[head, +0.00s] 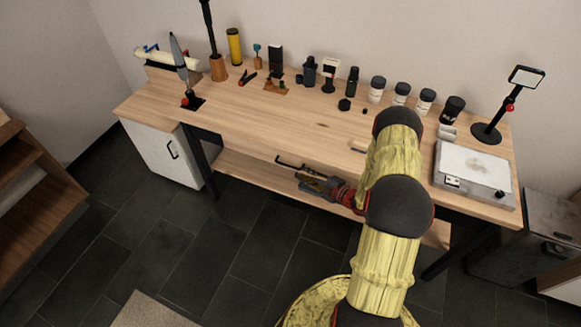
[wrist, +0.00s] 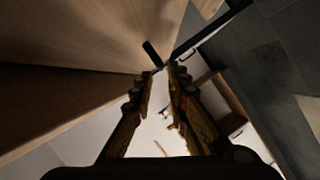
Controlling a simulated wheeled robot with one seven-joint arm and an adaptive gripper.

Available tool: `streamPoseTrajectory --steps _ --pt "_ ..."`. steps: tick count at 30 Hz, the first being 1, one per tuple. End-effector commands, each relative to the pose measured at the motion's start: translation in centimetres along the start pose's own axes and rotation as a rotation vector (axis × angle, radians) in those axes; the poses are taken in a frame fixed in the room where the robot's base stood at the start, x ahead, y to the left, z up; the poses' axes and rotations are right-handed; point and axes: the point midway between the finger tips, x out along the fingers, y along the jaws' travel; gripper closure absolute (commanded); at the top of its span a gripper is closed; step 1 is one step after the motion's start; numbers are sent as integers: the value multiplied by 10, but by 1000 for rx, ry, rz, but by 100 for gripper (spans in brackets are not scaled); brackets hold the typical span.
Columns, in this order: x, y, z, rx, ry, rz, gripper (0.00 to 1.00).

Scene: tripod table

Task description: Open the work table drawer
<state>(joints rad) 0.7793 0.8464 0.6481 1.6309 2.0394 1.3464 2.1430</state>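The work table (head: 235,122) has a light wooden top. A black bar handle (head: 297,164) shows at its front edge, near the middle, in the head view; the drawer front around it is hard to make out. My gripper (head: 306,183) is just below the handle, pointing left. In the wrist view my gripper (wrist: 160,76) has its two fingers apart with nothing held between them. A short dark bar (wrist: 152,53), likely the handle, is close to the fingertips there; I cannot tell whether they touch.
A white cabinet (head: 163,152) with a black handle stands under the table's left end. A lower wooden shelf (head: 247,172) runs beneath the top. Bottles, jars and tools line the back. A grey flat device (head: 473,172) sits at right. Dark tiled floor (head: 200,250) is clear in front.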

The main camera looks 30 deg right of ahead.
Motion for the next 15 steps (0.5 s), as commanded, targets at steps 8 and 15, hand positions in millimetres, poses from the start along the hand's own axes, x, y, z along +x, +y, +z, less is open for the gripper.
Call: streamPoseTrajectory --steps 8,15 --pt "32 -2 0 6 3 0 84" --pt "66 -2 0 5 2 -1 84"
